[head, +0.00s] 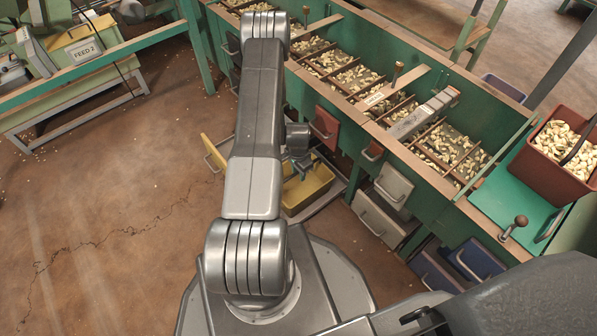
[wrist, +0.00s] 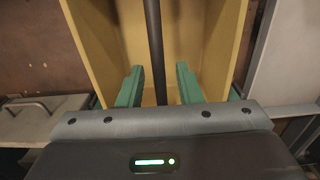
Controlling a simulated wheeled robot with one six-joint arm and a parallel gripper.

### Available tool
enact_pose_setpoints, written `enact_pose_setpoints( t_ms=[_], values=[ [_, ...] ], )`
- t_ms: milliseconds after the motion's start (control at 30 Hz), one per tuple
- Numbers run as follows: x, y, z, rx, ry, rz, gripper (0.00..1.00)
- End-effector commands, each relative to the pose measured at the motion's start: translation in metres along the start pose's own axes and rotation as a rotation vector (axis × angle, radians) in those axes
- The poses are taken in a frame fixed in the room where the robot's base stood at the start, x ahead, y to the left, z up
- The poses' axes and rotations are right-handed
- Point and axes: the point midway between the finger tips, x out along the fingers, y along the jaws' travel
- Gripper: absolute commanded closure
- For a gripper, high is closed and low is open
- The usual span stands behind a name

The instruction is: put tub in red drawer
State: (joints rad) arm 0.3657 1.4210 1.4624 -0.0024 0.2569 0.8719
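A yellow open-topped box (head: 309,189), which may be the tub, is low beside the green hopper bench, partly behind my arm. In the wrist view the yellow box (wrist: 215,45) fills the upper middle, and its inside looks empty apart from a dark upright bar (wrist: 154,45). My gripper (wrist: 160,72) has its green fingers spread at the box, with the bar showing between them. In the head view my gripper (head: 302,160) is small and partly hidden. A red drawer front (head: 325,128) with a handle is on the bench's side; it looks closed.
A yellow panel with a handle (head: 214,152) shows left of my arm. Grey drawers (head: 393,184) and blue drawers (head: 478,259) line the bench side. A red bin of nuts (head: 563,152) stands at right.

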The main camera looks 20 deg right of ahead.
Motion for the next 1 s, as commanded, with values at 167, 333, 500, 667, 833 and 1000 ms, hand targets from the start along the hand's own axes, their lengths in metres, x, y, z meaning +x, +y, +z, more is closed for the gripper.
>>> enact_pose_setpoints(
  t_ms=[167, 333, 500, 667, 833, 1000],
  values=[
    [-0.002, 0.0, 0.0, 0.0, 0.0, 0.0, 0.68],
    [-0.024, -0.001, -0.001, 0.0, 0.001, -0.002, 0.68],
    [-0.062, -0.001, -0.001, 0.0, 0.002, -0.002, 0.68],
    [-0.095, -0.001, -0.001, 0.0, 0.002, -0.002, 0.68],
    [-0.116, 0.0, 0.0, 0.0, 0.0, 0.0, 0.68],
    [-0.123, 0.0, 0.0, 0.0, 0.0, 0.0, 0.68]
  ],
)
